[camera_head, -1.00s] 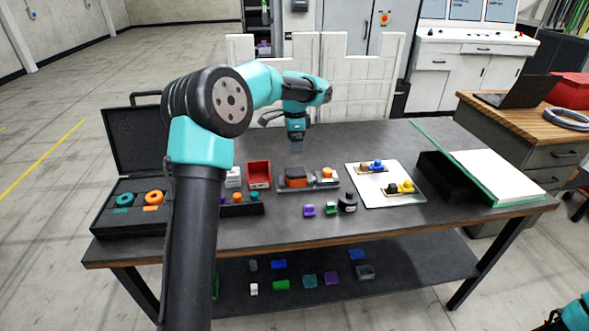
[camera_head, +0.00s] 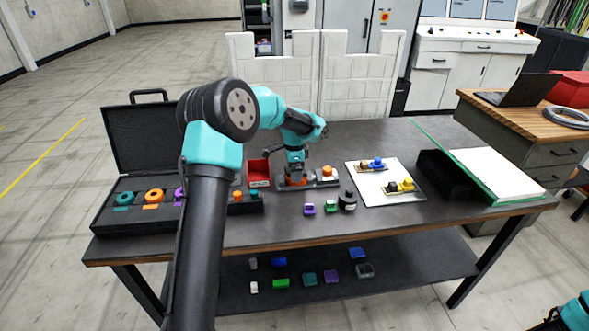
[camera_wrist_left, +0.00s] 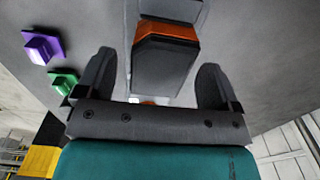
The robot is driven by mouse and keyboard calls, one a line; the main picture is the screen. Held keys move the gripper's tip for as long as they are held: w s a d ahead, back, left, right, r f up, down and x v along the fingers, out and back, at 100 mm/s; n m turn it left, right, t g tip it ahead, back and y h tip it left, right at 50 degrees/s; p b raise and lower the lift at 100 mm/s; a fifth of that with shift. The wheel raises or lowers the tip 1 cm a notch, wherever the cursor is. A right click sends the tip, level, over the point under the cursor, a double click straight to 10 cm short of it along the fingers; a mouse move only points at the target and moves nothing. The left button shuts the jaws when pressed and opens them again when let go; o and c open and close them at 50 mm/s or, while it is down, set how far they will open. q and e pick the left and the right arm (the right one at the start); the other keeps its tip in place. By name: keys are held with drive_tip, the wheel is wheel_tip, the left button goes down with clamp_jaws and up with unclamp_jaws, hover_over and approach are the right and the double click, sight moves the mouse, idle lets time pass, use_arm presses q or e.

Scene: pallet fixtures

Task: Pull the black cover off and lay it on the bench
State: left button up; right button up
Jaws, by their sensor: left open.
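The black cover (camera_wrist_left: 160,68) sits over an orange block in the left wrist view. The block stands on a grey pallet plate (camera_head: 325,184) on the bench (camera_head: 265,232). My left gripper (camera_wrist_left: 155,70) is open, with one finger on each side of the cover; I cannot tell whether they touch it. In the head view my left gripper (camera_head: 295,176) is right over the block and hides the cover. My right gripper is out of view.
An orange-topped part (camera_head: 327,171) stands on the plate beside the block. Purple (camera_head: 309,208) and green (camera_head: 331,206) pieces and a black round part (camera_head: 348,201) stand in front. A red bin (camera_head: 258,173) is at left, a white board (camera_head: 400,198) at right. The bench front is clear.

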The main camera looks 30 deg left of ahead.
use_arm(q)
drive_tip(key=c, duration=1.2)
